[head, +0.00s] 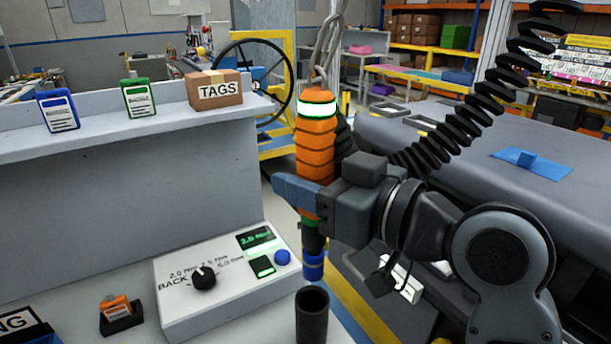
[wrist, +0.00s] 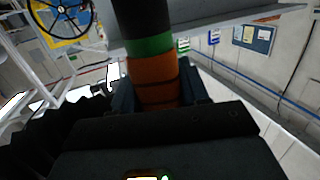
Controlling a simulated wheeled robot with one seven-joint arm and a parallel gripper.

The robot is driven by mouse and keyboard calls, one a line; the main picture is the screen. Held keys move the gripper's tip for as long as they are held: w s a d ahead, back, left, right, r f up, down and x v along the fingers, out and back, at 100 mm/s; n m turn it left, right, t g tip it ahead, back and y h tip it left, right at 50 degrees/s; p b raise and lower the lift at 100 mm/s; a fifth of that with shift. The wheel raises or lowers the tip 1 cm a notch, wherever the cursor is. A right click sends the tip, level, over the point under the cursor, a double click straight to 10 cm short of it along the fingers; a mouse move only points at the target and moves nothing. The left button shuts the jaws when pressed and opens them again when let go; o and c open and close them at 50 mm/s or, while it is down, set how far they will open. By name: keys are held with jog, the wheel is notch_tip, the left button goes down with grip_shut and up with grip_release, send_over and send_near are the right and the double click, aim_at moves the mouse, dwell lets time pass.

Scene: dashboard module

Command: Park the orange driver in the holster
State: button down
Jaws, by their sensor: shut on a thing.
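The orange driver (head: 317,150) hangs upright from a cable, with a lit green-white ring near its top and a blue tip at its bottom. My gripper (head: 308,196) is shut around the driver's lower body. In the wrist view the driver's orange and green body (wrist: 155,75) stands between the fingers. A dark open-topped cylinder, which looks like the holster (head: 312,316), stands on the bench below. The driver's blue tip is just above its mouth, and a gap shows between them. The lower end of the holster is cut off by the frame.
A white control box (head: 215,285) with a knob, display and blue button stands left of the holster. A small orange item (head: 116,309) sits in a black stand farther left. The shelf holds a TAGS box (head: 217,92) and blue (head: 58,110) and green (head: 140,98) cards.

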aim_at(307, 273)
jog(key=shift+f, duration=0.2)
jog(key=shift+f+b, duration=6.7)
jog(key=shift+f, duration=1.2)
jog(key=shift+c, duration=2.4)
grip_release()
jog(key=shift+s, duration=0.1)
